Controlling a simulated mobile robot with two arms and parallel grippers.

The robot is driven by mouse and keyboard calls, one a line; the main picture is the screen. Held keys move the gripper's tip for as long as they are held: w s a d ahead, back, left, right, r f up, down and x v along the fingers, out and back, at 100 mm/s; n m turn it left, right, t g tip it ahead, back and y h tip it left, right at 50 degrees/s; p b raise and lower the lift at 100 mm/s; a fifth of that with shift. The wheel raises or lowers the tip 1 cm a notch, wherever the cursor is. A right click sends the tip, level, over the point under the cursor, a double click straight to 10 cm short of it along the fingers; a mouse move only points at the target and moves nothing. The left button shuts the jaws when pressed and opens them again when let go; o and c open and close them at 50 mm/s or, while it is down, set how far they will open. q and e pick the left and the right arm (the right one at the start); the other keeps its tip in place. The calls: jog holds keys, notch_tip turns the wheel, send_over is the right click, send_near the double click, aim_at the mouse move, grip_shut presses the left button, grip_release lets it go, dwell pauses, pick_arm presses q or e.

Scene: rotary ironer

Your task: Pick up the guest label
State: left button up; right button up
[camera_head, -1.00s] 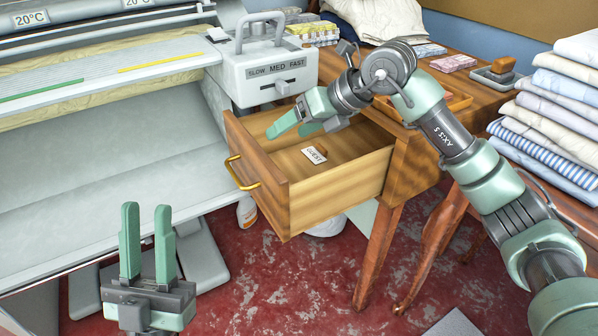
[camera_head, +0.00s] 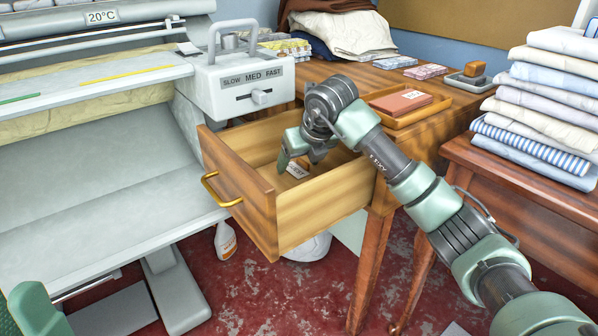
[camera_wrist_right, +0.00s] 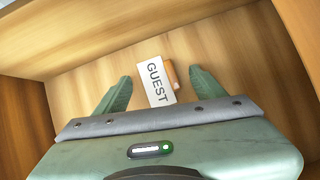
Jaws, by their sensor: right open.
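The guest label (camera_head: 297,171), a white tag with black lettering, lies on the floor of the open wooden drawer (camera_head: 322,206). In the right wrist view, the label (camera_wrist_right: 153,84) reads GUEST and has a small brown piece (camera_wrist_right: 171,75) along its right side. My right gripper (camera_head: 299,162) is open and reaches down into the drawer over the label. In the right wrist view, its fingers (camera_wrist_right: 161,90) stand apart on either side of the label, with nothing held. The gripper partly covers the label in the head view. My left gripper's fingers do not show.
The drawer's walls surround my right gripper, with a brass handle (camera_head: 221,190) on the front. The ironer's speed control box (camera_head: 240,82) stands close at the left. A wooden tray (camera_head: 410,113) lies on the desktop behind. Folded linen (camera_head: 540,125) is stacked at the right.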

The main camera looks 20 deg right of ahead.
grip_shut()
dwell(0.3)
dwell(0.3)
